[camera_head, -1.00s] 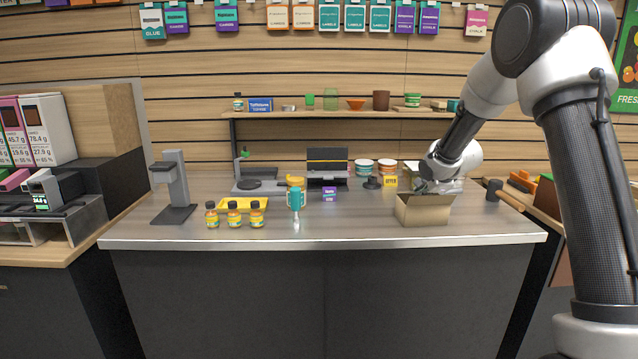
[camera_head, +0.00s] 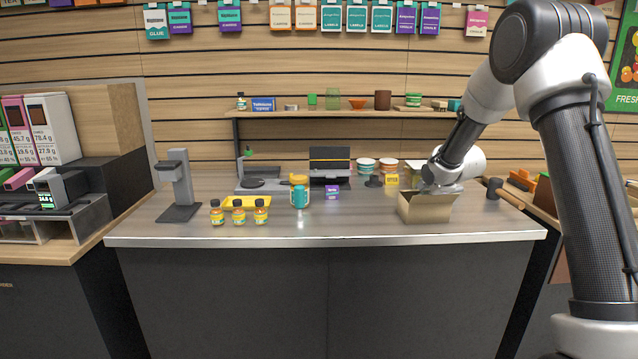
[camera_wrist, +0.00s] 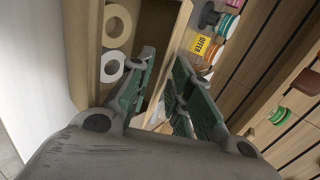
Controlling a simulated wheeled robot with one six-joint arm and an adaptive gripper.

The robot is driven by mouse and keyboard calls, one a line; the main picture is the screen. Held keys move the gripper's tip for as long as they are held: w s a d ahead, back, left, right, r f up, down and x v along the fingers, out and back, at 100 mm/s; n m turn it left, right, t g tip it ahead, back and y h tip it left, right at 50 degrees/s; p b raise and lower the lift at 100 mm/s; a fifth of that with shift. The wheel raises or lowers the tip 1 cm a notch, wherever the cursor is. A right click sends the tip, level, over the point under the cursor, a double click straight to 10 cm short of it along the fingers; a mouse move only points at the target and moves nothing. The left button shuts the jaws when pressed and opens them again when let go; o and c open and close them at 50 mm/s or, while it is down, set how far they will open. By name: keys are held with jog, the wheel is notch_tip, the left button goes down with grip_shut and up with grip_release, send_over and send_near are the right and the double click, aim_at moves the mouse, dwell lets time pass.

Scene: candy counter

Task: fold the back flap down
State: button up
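An open cardboard box (camera_head: 424,209) stands near the right front of the counter. In the wrist view its cardboard wall (camera_wrist: 83,60) and part of its inside show, with two tape-like rolls (camera_wrist: 117,24) in it. My gripper (camera_wrist: 166,62) points down at the box's back side. Its two green-padded fingers are apart, and the edge of a cardboard panel (camera_wrist: 180,30) runs between them in the picture. I cannot tell whether either finger touches it. In the head view my gripper (camera_head: 438,188) covers much of the back flap, so its angle is unclear.
An offer sign (camera_head: 392,180) and a dark stand (camera_head: 374,181) are left of the box. A mallet (camera_head: 505,194) lies to the right. Several bottles (camera_head: 239,215), a yellow tray (camera_head: 247,202) and a teal item (camera_head: 299,196) stand further left. The counter front between is clear.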

jog(key=shift+v, duration=3)
